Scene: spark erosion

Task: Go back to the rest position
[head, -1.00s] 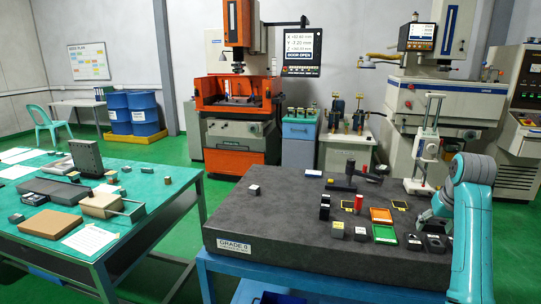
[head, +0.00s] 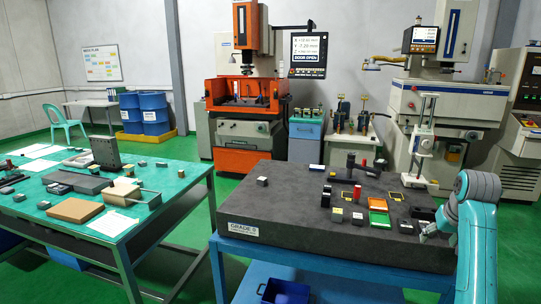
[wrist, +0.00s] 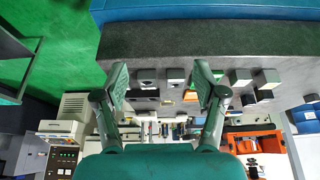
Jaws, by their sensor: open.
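My gripper (wrist: 160,88) shows in the wrist view with its two fingers spread wide apart and nothing between them. In the head view my gripper (head: 428,231) is at the right edge of the dark granite plate (head: 290,212), just right of the small blocks. My teal arm rises at the right of the picture. I cannot tell how high the fingertips are above the plate.
On the plate stand a green tray (head: 379,221), an orange tray (head: 378,203), a lone block (head: 262,181) and several small blocks. A green-topped table (head: 165,220) with parts is at the left. Green floor lies free between the two tables.

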